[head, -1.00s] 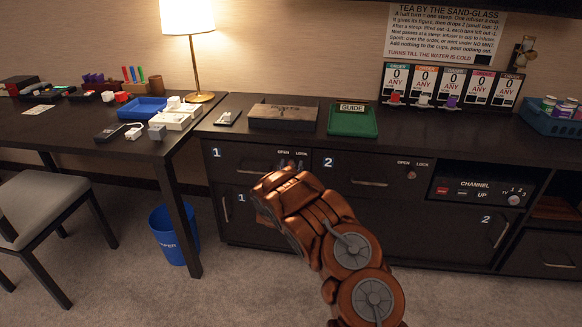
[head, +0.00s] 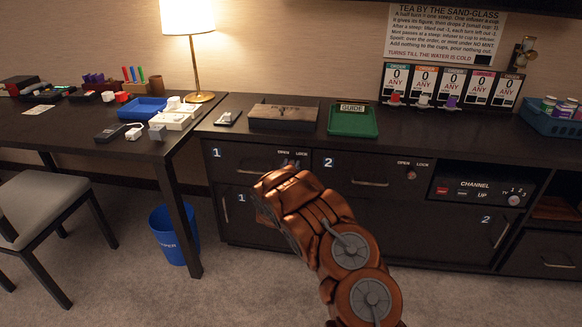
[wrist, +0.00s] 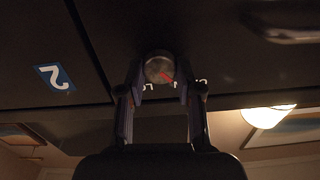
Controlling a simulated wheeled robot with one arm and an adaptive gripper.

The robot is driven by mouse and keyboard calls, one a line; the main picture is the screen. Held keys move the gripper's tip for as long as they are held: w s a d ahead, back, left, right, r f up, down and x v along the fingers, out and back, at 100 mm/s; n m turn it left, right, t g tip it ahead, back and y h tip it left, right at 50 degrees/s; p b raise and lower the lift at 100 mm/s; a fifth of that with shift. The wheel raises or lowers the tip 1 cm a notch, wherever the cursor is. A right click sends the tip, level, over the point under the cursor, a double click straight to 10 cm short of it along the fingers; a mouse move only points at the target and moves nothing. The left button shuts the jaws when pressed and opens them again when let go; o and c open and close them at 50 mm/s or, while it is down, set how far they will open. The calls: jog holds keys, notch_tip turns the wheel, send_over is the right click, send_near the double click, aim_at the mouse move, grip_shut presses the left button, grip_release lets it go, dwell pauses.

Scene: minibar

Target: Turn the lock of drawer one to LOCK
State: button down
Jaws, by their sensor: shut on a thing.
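Drawer one (head: 232,164) is the closed dark drawer at the upper left of the cabinet, marked 1. Its round metal lock knob (wrist: 157,66) shows in the wrist view, which is upside down. A red mark on the knob points to the lower right, towards the OPEN side of the partly hidden lettering. My gripper (wrist: 160,75) is shut on the knob, one finger on each side. In the head view my arm covers part of the drawer front, and the fingers (head: 291,163) show only as small dark shapes near the OPEN and LOCK lettering.
Drawer two (head: 338,172), with its own lock knob (head: 411,175), is to the right. Drawer one's bar handle (wrist: 290,30) is close to the gripper. A blue bin (head: 172,234) and a chair (head: 45,215) stand at the left.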

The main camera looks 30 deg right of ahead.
jog(key=m+b, duration=0.4)
jog(key=m, duration=0.1)
jog(key=m+b, duration=0.5)
jog(key=m, duration=0.1)
jog(key=m+b, duration=0.4)
jog(key=m, duration=0.2)
jog(key=shift+s+d+f+b, duration=0.15)
jog(key=shift+f+b, duration=0.15)
dwell(0.4)
jog(key=c, duration=0.8)
grip_release()
jog(key=shift+r, duration=0.1)
jog(key=shift+o, duration=0.2)
jog(key=v, duration=1.1)
jog(key=shift+s+a, duration=0.25)
jog(key=shift+s, duration=0.1)
